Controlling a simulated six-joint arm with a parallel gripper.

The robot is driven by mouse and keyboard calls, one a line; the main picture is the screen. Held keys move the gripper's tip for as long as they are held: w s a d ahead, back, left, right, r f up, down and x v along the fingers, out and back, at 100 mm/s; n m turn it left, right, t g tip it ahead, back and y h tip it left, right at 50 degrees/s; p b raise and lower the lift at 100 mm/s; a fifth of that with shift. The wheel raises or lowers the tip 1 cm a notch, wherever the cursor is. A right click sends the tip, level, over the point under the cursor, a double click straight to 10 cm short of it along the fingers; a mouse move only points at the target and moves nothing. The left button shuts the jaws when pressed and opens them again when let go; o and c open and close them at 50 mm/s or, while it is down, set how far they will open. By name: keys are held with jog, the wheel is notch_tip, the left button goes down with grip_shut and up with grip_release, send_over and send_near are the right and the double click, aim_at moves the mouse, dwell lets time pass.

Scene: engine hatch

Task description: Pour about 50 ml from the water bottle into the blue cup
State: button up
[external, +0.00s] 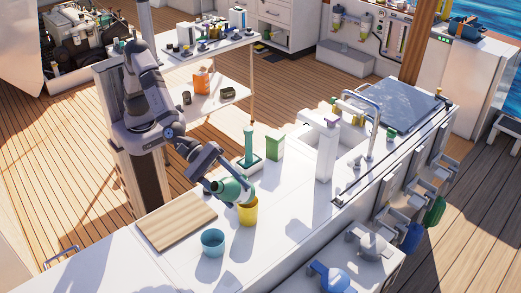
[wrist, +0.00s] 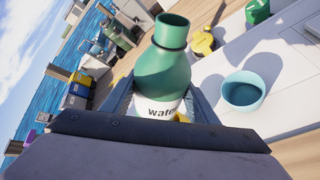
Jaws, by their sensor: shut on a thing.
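My gripper (external: 222,187) is shut on the green water bottle (external: 237,190) and holds it tilted above the white counter. In the wrist view the bottle (wrist: 163,72) fills the middle, with part of a white label reading "wate" and its neck toward the top. The blue cup (external: 212,242) stands upright on the counter, in front of and left of the bottle. It also shows in the wrist view (wrist: 243,92), right of the bottle and apart from it. Its inside looks dark; I cannot tell whether it holds liquid. No stream of water shows.
A yellow cup (external: 248,214) stands just below the bottle, close to the blue cup. A wooden board (external: 177,221) lies to the left. A green bottle on a tray (external: 249,148), a green box (external: 275,146) and a white dispenser (external: 327,150) stand behind. Counter right of the cups is clear.

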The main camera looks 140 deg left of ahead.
aim_at(246, 201)
jog(key=shift+a+f+m+y+p, duration=0.1)
jog(key=shift+a+m+y+p, duration=0.25)
jog(key=shift+p, duration=0.45)
notch_tip(246, 201, down, 2)
jog(key=shift+a+f+m+y+p, duration=0.15)
jog(key=shift+f+m+y+p, duration=0.1)
jog(key=shift+m+y+p, duration=0.25)
jog(key=shift+a+m+p, duration=0.1)
jog(key=shift+m+p, duration=0.25)
jog(key=shift+p, duration=0.05)
jog(key=shift+f+m+y+p, duration=0.25)
jog(key=shift+m+y+p, duration=0.15)
jog(key=shift+y+p, duration=0.1)
jog(key=shift+d+f+m+y, duration=0.25)
jog(key=shift+d+m+y, duration=0.1)
jog(key=shift+m, duration=0.15)
jog(key=shift+r+t, duration=0.3)
jog(key=shift+t, duration=0.1)
jog(key=shift+r+m+y, duration=0.35)
jog(key=shift+m+y, duration=0.05)
jog(key=shift+m, duration=0.2)
jog(key=shift+a, duration=0.1)
jog(key=shift+a+f+m+b, duration=0.2)
jog(key=shift+f+m+b, duration=0.15)
jog(key=shift+b, duration=0.15)
